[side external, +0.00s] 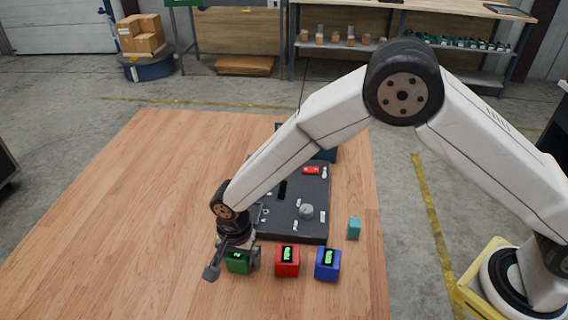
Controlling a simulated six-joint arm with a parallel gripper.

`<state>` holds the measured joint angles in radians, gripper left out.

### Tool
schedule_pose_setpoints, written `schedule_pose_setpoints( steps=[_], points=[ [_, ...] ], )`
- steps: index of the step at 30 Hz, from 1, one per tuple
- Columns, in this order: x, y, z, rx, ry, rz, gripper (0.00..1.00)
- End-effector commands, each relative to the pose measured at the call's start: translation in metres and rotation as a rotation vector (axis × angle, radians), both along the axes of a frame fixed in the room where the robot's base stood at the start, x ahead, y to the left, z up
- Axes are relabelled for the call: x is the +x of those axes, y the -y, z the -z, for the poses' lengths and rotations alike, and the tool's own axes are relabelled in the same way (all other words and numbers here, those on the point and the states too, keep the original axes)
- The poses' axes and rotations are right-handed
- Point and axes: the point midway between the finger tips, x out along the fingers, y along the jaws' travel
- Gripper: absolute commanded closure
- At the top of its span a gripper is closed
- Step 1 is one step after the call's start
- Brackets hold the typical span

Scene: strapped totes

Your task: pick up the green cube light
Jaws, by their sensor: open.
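The green cube light (237,265) stands on the wooden table near its front, the leftmost in a row of three cubes. It has a small lit display on top. My gripper (230,268) is open and points down at the green cube. One finger shows to the left of the cube and the other by its right side. The gripper body hides part of the cube's top and back. I cannot tell whether the fingers touch it.
A red cube (287,262) and a blue cube (327,265) stand to the right. A dark panel (288,228) with small parts lies behind them. A small teal block (354,229) stands right of the panel. The table's left side (120,220) is clear.

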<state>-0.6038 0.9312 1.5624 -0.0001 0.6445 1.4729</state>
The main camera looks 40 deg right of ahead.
Motion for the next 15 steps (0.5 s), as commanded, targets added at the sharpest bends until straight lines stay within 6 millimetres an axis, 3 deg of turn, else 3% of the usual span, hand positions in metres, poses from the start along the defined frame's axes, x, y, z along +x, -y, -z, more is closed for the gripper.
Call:
schedule_pose_setpoints(
  steps=[8, 15],
  points=[
    [0.0001, 0.0, -0.0003, 0.0, 0.0, 0.0, 0.03],
    [0.0001, -0.0001, -0.0004, 0.0, 0.0, 0.0, 0.79]
  ],
)
